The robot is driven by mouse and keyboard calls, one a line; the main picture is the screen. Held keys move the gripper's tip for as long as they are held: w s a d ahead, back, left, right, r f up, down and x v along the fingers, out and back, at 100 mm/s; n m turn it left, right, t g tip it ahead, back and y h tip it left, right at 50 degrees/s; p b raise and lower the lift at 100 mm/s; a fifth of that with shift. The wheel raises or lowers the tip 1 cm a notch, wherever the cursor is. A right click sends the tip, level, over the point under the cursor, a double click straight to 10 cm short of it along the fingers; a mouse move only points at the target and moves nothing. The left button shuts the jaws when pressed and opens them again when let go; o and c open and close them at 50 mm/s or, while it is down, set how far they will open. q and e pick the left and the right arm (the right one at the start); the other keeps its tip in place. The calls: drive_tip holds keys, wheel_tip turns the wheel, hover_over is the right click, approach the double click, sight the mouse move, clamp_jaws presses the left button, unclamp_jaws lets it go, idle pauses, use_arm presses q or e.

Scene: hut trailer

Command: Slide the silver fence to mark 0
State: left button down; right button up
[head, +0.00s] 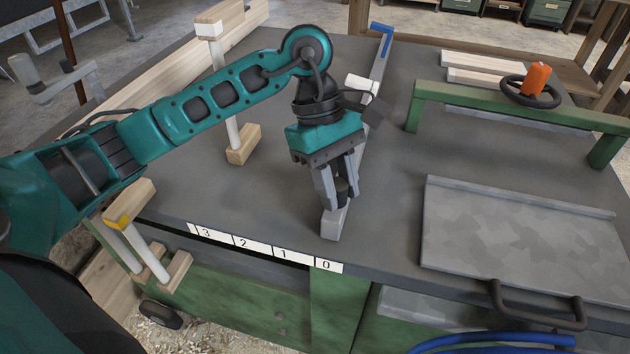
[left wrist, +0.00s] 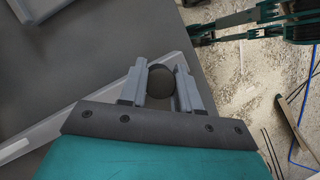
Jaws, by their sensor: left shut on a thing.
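The silver fence (head: 332,226) is a long pale bar running from the table's front edge towards the back, with a blue end piece (head: 382,38). My left gripper (head: 342,196) is shut on the fence's dark round knob near its front end. The knob (left wrist: 160,83) shows between the fingers in the left wrist view, with the pale fence bar (left wrist: 62,126) beside it. The white scale (head: 283,253) on the front edge reads 3, 2, 1, 0 from left to right. The fence's front end is close behind the 0 mark (head: 326,266), roughly in line with it. My right gripper is out of view.
A green bar frame (head: 500,103) with an orange knob (head: 538,78) stands over the table at right. A grey sliding plate (head: 515,235) with a dark handle lies in front of it. Wooden posts (head: 243,145) stand left, behind my arm.

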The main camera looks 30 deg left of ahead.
use_arm(q)
drive_tip(key=shift+d, duration=0.2)
drive_tip(key=c, duration=1.1)
unclamp_jaws()
drive_tip(key=shift+o, duration=1.4)
drive_tip(key=shift+d, duration=0.15)
drive_tip(key=shift+o, duration=0.2)
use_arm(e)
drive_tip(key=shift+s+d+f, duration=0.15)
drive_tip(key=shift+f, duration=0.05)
use_arm(q)
drive_tip(key=p+v, duration=0.1)
drive_tip(key=v, duration=1.2)
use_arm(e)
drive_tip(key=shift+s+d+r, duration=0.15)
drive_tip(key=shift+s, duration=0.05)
use_arm(q)
drive_tip(key=shift+f, duration=0.1)
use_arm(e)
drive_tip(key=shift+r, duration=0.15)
use_arm(q)
drive_tip(key=shift+s, duration=0.1)
